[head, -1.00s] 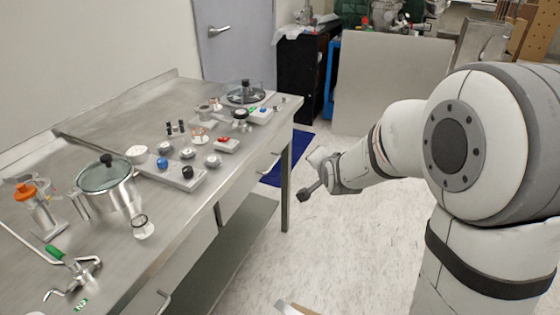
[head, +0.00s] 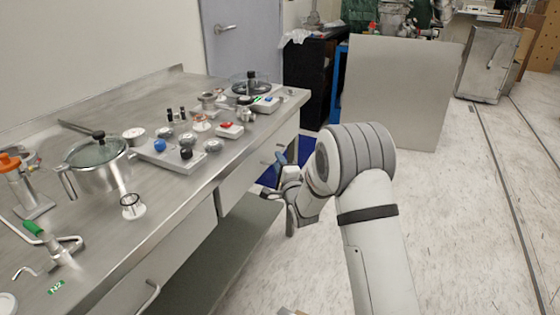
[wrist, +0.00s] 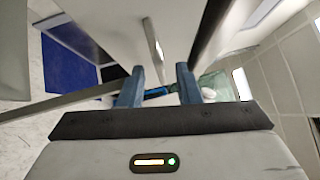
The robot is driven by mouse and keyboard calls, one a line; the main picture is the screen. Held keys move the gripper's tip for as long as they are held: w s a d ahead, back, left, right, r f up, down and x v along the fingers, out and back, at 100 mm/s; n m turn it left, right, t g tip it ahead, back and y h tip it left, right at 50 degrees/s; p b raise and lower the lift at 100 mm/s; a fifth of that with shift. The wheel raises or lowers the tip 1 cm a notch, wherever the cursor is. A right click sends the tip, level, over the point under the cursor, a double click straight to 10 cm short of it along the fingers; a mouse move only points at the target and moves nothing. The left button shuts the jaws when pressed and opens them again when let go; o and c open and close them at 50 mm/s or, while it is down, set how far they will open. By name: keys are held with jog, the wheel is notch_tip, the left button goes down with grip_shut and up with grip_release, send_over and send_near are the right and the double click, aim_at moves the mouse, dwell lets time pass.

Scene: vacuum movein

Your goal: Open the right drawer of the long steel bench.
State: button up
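The long steel bench (head: 185,215) runs along the left of the head view. Its right drawer (head: 243,178) is the farther of two fronts under the top and looks shut. My gripper (head: 281,163) is beside that front, near the bench's far end. In the wrist view my gripper (wrist: 160,85) is open and empty, its two bluish fingers apart. A bar handle (wrist: 153,40) on a pale drawer front shows ahead of the gap between the fingers, apparently not gripped. My gripper largely hides this handle in the head view.
The nearer drawer's handle (head: 149,297) sticks out at lower left. Pots, knobs and small parts crowd the bench top. A lower shelf (head: 235,245) runs beneath. A grey panel (head: 400,95) stands behind my arm. The floor (head: 460,220) to the right is clear.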

jog(key=shift+x, duration=1.4)
jog(key=shift+d, duration=0.1)
jog(key=shift+c, duration=0.4)
grip_shut()
